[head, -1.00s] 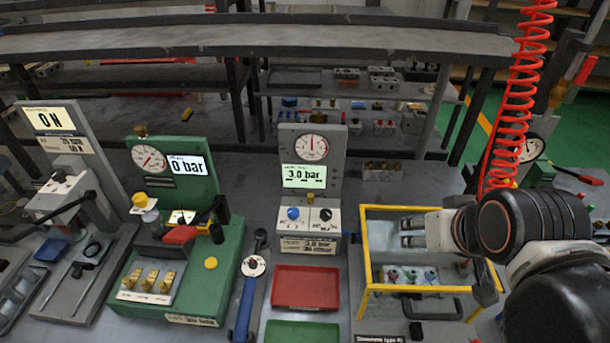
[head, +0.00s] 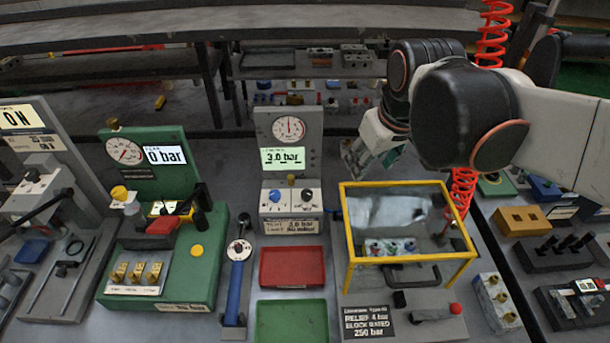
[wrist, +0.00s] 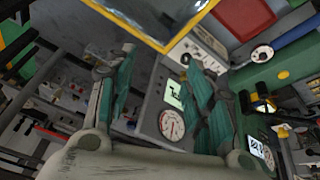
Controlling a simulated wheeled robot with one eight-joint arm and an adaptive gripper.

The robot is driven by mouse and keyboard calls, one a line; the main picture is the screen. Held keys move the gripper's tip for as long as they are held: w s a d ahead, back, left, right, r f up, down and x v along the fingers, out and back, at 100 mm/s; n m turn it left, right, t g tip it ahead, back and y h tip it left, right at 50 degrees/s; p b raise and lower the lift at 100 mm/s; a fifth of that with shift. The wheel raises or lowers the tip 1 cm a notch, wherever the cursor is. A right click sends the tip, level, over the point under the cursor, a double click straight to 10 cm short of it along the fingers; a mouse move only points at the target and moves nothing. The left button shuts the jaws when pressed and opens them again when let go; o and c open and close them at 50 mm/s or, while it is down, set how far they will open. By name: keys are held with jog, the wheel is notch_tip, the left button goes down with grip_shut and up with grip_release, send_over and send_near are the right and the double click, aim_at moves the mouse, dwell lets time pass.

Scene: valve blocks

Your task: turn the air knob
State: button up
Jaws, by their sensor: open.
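A grey station (head: 262,125) in the middle carries a round gauge, a screen reading 3.0 bar and a white panel. The panel holds a blue knob (head: 274,196) on the left and a black knob (head: 307,195) on the right. I cannot tell from the labels which is the air knob. My gripper (head: 352,155) is open and empty, to the right of the station and above the panel, apart from both knobs. In the wrist view its teal fingers (wrist: 158,65) are spread, and the station's screen (wrist: 175,95) shows between them; the right finger partly covers the panel.
A yellow-framed clear box (head: 408,262) stands right of the station, below my gripper. A green station (head: 215,255) reading 0 bar and a blue-handled tool (head: 236,290) are to the left. A red tray (head: 292,284) and green tray (head: 292,338) lie in front.

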jog(key=w+a+f+n+g+p, duration=0.1)
jog(key=w+a+f+n+g, duration=0.1)
jog(key=w+a+n, duration=0.5)
jog(key=g+b, duration=0.1)
jog(key=g, duration=0.1)
send_over(307, 193)
notch_tip(307, 193, down, 6)
notch_tip(307, 193, down, 13)
jog(key=b, duration=0.4)
jog(key=c, duration=1.1)
